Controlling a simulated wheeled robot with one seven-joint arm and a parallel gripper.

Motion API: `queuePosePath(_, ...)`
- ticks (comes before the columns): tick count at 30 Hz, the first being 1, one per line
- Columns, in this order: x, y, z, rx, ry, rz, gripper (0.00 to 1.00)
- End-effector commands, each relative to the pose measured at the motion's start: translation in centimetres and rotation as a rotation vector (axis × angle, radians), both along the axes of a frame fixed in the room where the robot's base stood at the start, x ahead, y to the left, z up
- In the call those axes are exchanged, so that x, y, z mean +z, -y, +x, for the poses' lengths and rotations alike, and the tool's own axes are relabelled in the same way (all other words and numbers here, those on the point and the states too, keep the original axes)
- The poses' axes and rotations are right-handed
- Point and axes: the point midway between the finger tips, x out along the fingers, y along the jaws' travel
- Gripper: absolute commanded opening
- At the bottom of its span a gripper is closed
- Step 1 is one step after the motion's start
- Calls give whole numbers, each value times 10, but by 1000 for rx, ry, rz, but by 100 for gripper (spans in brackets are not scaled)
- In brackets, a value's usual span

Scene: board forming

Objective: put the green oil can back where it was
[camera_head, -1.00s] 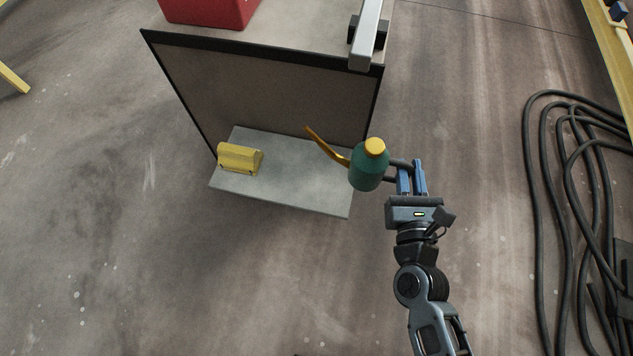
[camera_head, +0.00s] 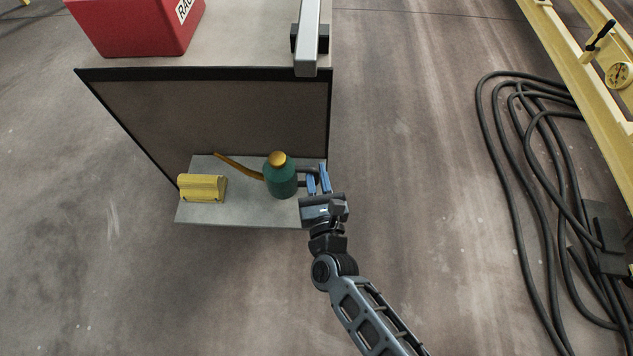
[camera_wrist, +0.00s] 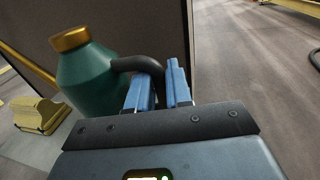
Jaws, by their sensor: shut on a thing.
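The green oil can (camera_head: 280,178) has a gold cap and a long gold spout pointing up and left. It is upright over the right half of a grey shelf (camera_head: 238,214) on the cabinet's front; I cannot tell whether its base touches the shelf. My gripper (camera_head: 318,177), with blue fingers, is at its right side, shut on its dark handle (camera_wrist: 144,66). In the wrist view the can (camera_wrist: 88,82) stands left of the blue fingers (camera_wrist: 158,88). The can's lower part is hidden there by my gripper.
A yellow block-like object (camera_head: 202,188) sits on the shelf's left end; it also shows in the wrist view (camera_wrist: 40,115). The cabinet panel (camera_head: 215,115) rises behind the shelf. A red box (camera_head: 135,25) stands on top. Black hoses (camera_head: 515,150) lie on the floor at right.

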Motion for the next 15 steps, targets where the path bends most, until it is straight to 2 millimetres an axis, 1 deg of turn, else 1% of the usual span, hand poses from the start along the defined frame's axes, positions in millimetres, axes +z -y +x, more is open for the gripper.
queuePosePath(1, -11, 0, 0, 0, 0, 1, 0)
queuePosePath(3, -21, -1, 0, 1, 1, 0, 0)
queuePosePath(6, -30, -1, 1, 1, 2, 1, 0)
queuePosePath(15, -30, 0, 0, 0, 2, 2, 0)
